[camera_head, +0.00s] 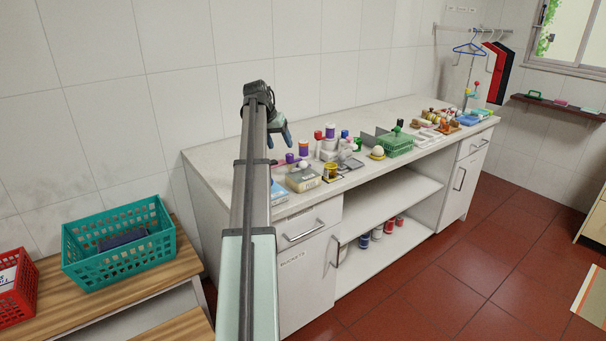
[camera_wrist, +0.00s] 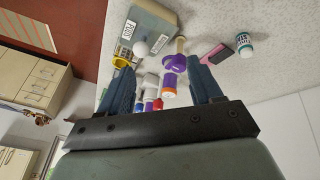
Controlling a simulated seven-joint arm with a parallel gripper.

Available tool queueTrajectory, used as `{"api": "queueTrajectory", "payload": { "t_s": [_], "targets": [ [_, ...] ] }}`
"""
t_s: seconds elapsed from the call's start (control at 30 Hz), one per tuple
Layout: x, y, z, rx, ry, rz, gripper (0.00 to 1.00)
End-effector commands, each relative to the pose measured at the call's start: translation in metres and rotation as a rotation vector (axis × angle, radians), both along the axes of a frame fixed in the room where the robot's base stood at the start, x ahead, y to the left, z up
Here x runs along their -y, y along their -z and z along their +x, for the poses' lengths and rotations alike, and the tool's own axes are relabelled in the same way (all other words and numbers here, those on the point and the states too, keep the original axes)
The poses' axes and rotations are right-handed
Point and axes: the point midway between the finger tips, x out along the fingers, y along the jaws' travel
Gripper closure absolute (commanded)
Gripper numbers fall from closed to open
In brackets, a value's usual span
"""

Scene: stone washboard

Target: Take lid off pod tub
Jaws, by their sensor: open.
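The likely pod tub is a grey-green box with a pale label (camera_wrist: 150,22), at the top of the wrist view. In the head view it is the low box (camera_head: 302,180) near the front left of the counter, with a lighter top. Its lid seems to be on, but I cannot make out the seam. My gripper (camera_head: 283,133) hangs above the counter's back left, apart from the tub. In the wrist view its two blue fingers (camera_wrist: 162,68) are spread with nothing held between them. The tub lies beyond the fingertips.
A teal crate (camera_head: 120,240) stands on a bench at left.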

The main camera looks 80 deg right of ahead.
Motion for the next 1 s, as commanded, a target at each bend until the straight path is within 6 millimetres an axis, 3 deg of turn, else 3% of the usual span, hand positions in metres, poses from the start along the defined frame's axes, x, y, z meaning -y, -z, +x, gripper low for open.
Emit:
{"api": "queueTrajectory", "payload": {
  "t_s": [0.1,0.23,0.7,1.0],
  "targets": [
    [0.008,-0.014,-0.024,-0.002,0.038,-0.008,0.35],
    [0.011,-0.015,-0.034,-0.003,0.052,-0.011,0.35],
    [0.035,0.048,-0.052,-0.003,0.052,-0.01,0.35],
    [0.04,0.061,-0.055,-0.002,0.052,-0.012,0.35]
  ]
}}
